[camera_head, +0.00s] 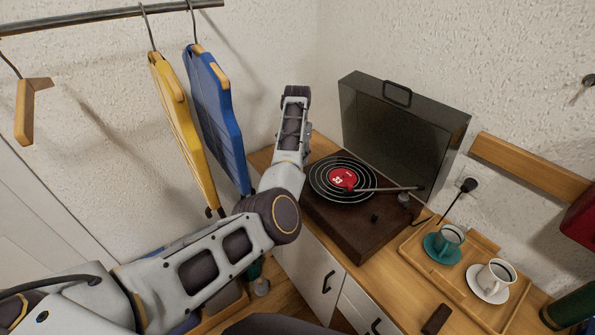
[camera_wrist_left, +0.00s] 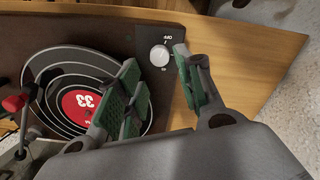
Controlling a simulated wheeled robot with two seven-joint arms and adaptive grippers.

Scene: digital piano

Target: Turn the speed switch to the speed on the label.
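The record player (camera_head: 352,228) stands on the wooden counter with its lid raised. A black record (camera_head: 323,185) with a red label (camera_head: 342,179) lies on it. In the left wrist view the label (camera_wrist_left: 82,104) reads 33. The round pale speed switch (camera_wrist_left: 160,56) sits on a dark plate with small white marks, which are hard to read. My left gripper (camera_wrist_left: 155,58) is open and empty, its green-padded fingers at either side of the switch in that view. Whether they touch it cannot be told. In the head view my left arm hides the switch and gripper. My right gripper is not in view.
The tonearm (camera_head: 385,189) lies across the player's right side. Yellow (camera_head: 184,130) and blue (camera_head: 213,110) hanging items are close to my left arm.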

